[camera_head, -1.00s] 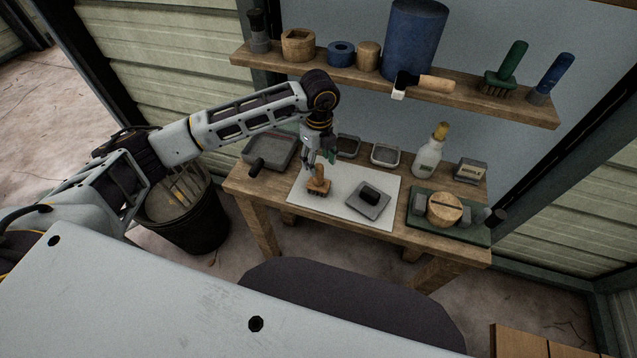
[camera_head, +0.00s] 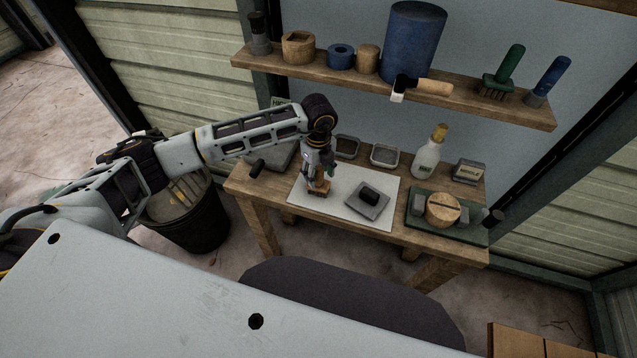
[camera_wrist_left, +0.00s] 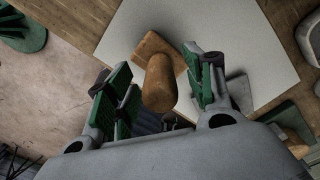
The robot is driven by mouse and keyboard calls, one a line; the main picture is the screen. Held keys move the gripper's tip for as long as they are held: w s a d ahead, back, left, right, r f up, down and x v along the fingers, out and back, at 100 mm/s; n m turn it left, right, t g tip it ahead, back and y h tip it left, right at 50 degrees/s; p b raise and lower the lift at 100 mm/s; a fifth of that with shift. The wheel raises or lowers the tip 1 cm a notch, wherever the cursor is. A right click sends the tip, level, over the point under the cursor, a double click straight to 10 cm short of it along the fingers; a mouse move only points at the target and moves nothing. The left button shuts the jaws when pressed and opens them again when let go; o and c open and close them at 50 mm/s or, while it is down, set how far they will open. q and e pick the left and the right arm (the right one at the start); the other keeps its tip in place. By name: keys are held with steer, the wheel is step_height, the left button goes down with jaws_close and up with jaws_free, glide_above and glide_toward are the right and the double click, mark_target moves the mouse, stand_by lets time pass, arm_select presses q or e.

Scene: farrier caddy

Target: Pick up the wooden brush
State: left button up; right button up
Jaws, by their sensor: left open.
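The wooden brush (camera_head: 319,188) stands on the white sheet (camera_head: 345,212) on the wooden bench, its handle pointing up. My left gripper (camera_head: 318,173) is lowered over it and hides most of the handle in the head view. In the left wrist view the brush handle (camera_wrist_left: 160,82) is between the two green-padded fingers of the left gripper (camera_wrist_left: 160,92), with gaps on both sides. The gripper is open around the handle. My right gripper is not in view.
A grey tray with a black block (camera_head: 368,199) sits right of the brush. A white bottle (camera_head: 427,158) and a green mat (camera_head: 413,219) are farther right. A dark bucket (camera_head: 190,215) stands left of the bench. A shelf (camera_head: 330,72) with tools hangs above.

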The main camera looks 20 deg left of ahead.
arm_select(q)
steer(key=shift+f, duration=0.75)
jaws_close()
